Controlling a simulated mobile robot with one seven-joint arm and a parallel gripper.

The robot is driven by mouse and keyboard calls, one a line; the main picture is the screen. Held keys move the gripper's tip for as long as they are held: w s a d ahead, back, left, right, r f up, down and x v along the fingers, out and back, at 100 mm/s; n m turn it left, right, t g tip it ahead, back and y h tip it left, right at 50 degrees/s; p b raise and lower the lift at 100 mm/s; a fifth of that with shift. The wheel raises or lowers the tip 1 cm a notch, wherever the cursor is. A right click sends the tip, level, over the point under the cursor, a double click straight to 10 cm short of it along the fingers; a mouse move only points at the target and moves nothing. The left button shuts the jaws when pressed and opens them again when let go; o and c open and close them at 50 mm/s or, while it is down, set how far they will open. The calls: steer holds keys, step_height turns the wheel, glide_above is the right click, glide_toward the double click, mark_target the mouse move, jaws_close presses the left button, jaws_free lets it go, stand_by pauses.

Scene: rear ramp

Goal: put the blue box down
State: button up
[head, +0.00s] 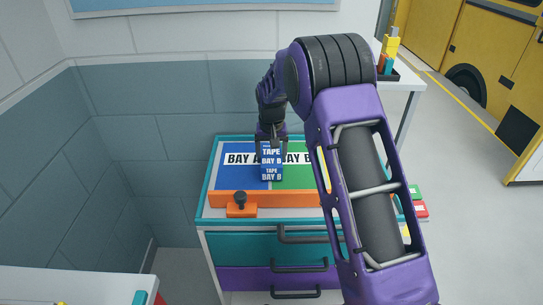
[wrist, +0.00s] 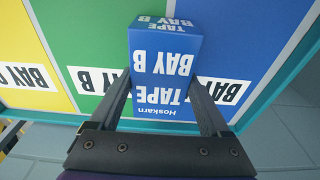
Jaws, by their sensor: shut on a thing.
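The blue box (head: 271,165) is labelled "TAPE BAY B" and also shows in the wrist view (wrist: 165,62). My gripper (head: 271,143) is above it in the head view, with its two fingers (wrist: 163,100) closed on the box's sides. The box is over the cabinet top, around the border between the blue area (head: 233,172) marked "BAY A" and the green area (head: 299,175) marked "BAY B". I cannot tell whether its underside touches the surface. My arm hides the right part of the cabinet top.
An orange bar (head: 290,199) with an orange block and dark knob (head: 241,207) runs along the cabinet's front. Green and red boxes (head: 418,208) show to the right. A white table (head: 404,82) with stacked blocks (head: 389,52) stands behind right. Grey walls (head: 150,120) bound the left and back.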

mark_target(271, 159)
steer(key=shift+f, duration=0.2)
steer(key=o, duration=1.4)
steer(key=shift+r, duration=0.1)
step_height(271, 159, up, 12)
steer(key=s+p, duration=0.1)
steer(key=shift+s, duration=0.4)
steer(key=shift+r, duration=0.1)
